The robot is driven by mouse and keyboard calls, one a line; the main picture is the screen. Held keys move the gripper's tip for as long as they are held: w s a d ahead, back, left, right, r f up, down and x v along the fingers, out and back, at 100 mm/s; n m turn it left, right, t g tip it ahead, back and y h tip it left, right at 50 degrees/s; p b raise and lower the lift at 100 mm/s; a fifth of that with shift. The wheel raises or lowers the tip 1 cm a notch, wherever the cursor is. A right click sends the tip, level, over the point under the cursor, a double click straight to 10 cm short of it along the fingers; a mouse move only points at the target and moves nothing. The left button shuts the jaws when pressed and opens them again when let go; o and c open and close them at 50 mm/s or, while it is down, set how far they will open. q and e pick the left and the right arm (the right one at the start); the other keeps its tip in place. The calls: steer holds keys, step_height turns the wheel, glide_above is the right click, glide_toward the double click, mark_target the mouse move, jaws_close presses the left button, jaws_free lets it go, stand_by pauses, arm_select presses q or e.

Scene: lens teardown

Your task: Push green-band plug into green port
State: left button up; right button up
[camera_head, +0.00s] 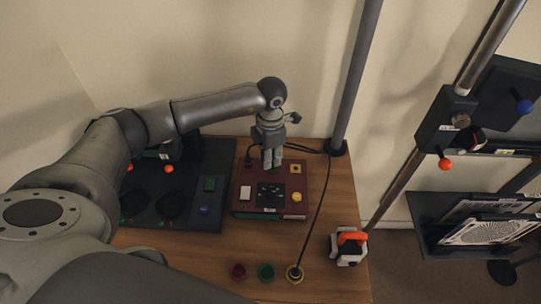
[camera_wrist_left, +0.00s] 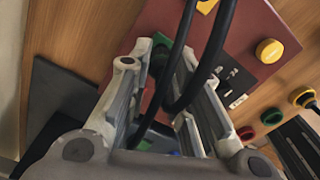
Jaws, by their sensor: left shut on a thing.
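My left gripper (camera_head: 272,160) points down over the back part of the dark red box (camera_head: 243,206). It is shut on the green-band plug, which its fingers mostly hide; in the left wrist view a black cable (camera_wrist_left: 216,45) loops between the fingers. A green patch (camera_wrist_left: 161,41) shows beside the fingertips on the red box; I cannot tell whether it is the green port or the plug's band. How deep the plug sits is hidden. The yellow port (camera_head: 296,168) is just right of the gripper. My right gripper is out of view.
A dark panel (camera_head: 217,157) with knobs and buttons stands left of the red box. A white-and-orange device (camera_head: 348,247) sits at the table's right edge.

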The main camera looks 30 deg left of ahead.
arm_select(q)
steer(key=shift+f+b, duration=0.5)
steer(key=shift+f, duration=0.1)
steer(key=o, duration=0.9)
steer(key=shift+o, duration=0.2)
steer(key=shift+r, duration=0.15)
step_height(320, 180, up, 12)
